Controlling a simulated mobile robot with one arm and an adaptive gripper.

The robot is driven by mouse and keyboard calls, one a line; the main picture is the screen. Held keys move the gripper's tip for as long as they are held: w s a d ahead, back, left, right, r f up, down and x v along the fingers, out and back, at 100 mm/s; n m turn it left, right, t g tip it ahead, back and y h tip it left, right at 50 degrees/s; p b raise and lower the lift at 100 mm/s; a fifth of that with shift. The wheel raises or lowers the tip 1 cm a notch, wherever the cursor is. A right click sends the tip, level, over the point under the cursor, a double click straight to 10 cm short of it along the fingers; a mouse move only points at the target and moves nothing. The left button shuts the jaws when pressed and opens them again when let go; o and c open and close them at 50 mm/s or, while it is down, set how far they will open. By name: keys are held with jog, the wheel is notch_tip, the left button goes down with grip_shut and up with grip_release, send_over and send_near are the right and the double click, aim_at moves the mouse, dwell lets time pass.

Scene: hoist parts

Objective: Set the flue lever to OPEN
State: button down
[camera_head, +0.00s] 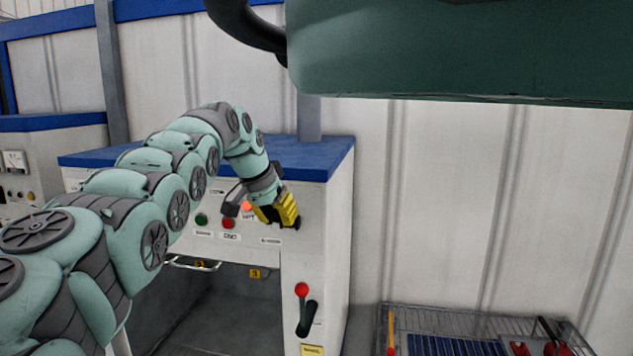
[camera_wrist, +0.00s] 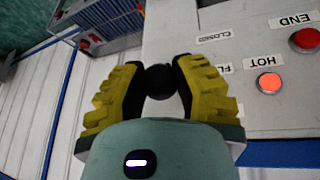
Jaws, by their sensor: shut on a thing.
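My gripper (camera_head: 283,212) has yellow ribbed fingers and is at the upper front of the white cabinet. In the wrist view, my gripper (camera_wrist: 160,80) is shut on a round black knob (camera_wrist: 160,83), which sits between the two fingers. This appears to be the flue lever's knob; its shaft and angle are hidden. A "CLOSED" label (camera_wrist: 213,38) is beside the right finger. A label starting "FL" (camera_wrist: 223,68) is partly covered by that finger. An OPEN label cannot be made out.
A red "END" button (camera_wrist: 306,39) and a lit "HOT" button (camera_wrist: 269,83) are close to the fingers. A red-knobbed lever (camera_head: 303,290) is lower on the cabinet (camera_head: 336,230). A wire rack (camera_head: 450,318) with tools stands at right. A green housing (camera_head: 460,50) hangs above.

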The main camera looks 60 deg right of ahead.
jog(key=shift+d+r, duration=0.1)
dwell(0.3)
jog(key=c, duration=0.6)
grip_release()
jog(key=shift+w+a+r, duration=0.15)
jog(key=shift+a+r, duration=0.15)
jog(key=shift+r, duration=0.15)
jog(key=v, duration=1.1)
jog(key=shift+d, duration=0.1)
